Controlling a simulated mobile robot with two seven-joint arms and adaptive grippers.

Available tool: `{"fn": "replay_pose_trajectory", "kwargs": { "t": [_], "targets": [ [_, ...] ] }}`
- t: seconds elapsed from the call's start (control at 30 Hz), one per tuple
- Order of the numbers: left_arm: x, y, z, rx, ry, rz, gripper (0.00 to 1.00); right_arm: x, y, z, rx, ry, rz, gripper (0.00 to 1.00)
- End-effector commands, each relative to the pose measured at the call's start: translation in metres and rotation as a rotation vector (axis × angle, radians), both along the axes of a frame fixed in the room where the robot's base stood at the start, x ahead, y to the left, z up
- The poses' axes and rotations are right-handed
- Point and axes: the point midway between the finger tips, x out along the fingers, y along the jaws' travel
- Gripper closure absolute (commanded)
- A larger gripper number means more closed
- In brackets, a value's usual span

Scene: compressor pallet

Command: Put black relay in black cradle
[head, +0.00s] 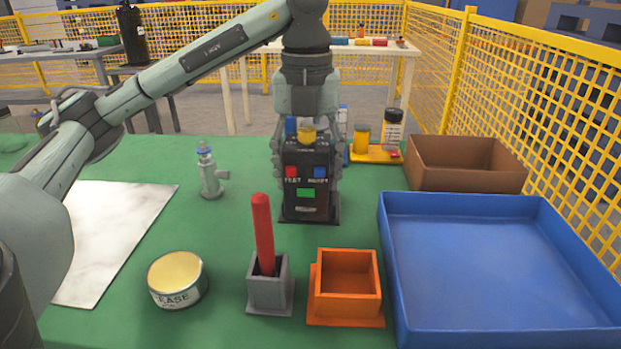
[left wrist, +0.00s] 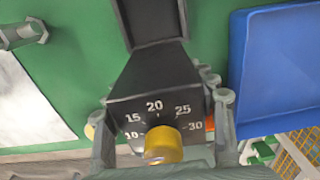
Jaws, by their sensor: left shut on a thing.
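The black relay (head: 306,182) stands upright, with red and blue buttons and a green patch on its front. A yellow knob tops it. In the left wrist view, the relay (left wrist: 150,85) shows a numbered dial around the knob. My left gripper (head: 307,150) comes from above, shut on the relay with its fingers at the sides. The black cradle (head: 325,219) shows as a dark base at the relay's lower end, and as dark walls in the left wrist view (left wrist: 152,20). I cannot tell whether the relay sits fully inside. My right gripper is out of view.
An orange cradle (head: 346,299) and a grey holder (head: 270,290) with a red stick (head: 262,232) stand in front. A grease tin (head: 177,280) and small hydrant (head: 209,172) are left. A blue tray (head: 490,265) and brown box (head: 465,165) are right.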

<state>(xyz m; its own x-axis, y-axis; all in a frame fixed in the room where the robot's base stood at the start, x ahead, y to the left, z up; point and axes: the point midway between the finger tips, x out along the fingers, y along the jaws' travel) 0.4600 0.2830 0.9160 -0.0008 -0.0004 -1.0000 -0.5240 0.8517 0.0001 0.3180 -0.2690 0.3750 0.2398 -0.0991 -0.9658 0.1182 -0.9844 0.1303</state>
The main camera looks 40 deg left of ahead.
Motion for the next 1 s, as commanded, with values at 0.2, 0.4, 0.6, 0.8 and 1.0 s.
{"fn": "replay_pose_trajectory", "kwargs": {
  "t": [0.2, 0.4, 0.6, 0.8, 1.0],
  "targets": [
    [0.028, 0.017, -0.017, -0.001, 0.0, -0.001, 0.85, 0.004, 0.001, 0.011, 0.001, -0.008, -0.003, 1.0],
    [0.042, 0.025, -0.025, -0.002, 0.001, 0.0, 0.85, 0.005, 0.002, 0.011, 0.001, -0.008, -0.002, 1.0],
    [0.057, 0.035, -0.041, 0.0, 0.0, -0.001, 0.85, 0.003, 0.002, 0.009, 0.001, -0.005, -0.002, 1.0],
    [0.059, 0.036, -0.042, 0.0, -0.001, -0.003, 0.85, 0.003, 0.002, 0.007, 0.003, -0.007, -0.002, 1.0],
    [0.058, 0.036, -0.046, 0.0, -0.001, -0.002, 0.85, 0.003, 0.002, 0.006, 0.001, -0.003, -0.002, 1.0]
  ]
}}
